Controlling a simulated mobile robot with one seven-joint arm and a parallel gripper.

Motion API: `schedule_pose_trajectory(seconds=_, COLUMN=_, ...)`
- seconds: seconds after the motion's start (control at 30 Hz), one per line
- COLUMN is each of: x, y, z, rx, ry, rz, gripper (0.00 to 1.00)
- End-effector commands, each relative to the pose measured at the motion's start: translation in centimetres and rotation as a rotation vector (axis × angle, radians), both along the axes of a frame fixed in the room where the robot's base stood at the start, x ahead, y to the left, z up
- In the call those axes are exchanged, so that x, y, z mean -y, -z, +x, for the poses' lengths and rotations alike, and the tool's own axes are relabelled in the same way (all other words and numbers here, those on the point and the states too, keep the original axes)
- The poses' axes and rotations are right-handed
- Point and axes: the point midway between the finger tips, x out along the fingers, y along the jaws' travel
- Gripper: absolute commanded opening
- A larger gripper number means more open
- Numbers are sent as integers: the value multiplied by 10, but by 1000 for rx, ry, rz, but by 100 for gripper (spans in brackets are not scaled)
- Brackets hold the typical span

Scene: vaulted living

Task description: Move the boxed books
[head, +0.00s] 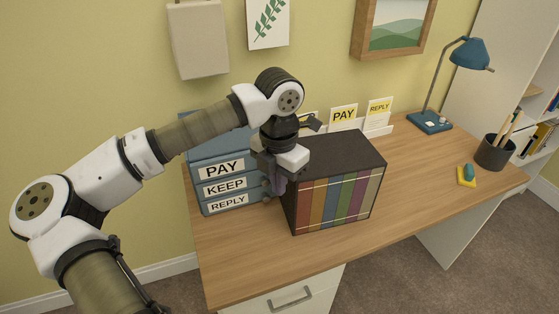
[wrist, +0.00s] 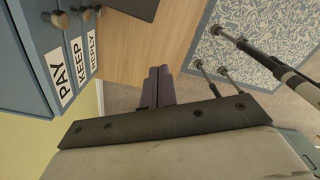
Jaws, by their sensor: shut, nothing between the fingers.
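The boxed books (head: 333,195) stand upright on the desk in the head view, a black case with several coloured spines facing the front. My gripper (head: 277,187) points down at the left side of the case, between it and the blue drawer unit. I cannot tell whether it touches the case. In the wrist view my gripper's fingers (wrist: 158,86) are together with nothing between them. A dark corner at the top of the wrist view may be part of the case.
The blue drawer unit (head: 226,187), labelled PAY, KEEP and REPLY, stands close left of my gripper. Cards in a white holder (head: 378,127) are behind the case. The desk (head: 420,185) between is clear.

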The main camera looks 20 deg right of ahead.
Motion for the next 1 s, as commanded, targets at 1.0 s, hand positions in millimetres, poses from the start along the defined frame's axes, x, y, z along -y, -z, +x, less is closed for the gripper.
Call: schedule_pose_trajectory(seconds=1.0, x=52, y=31, z=29, rx=2, ry=2, rz=0, gripper=0)
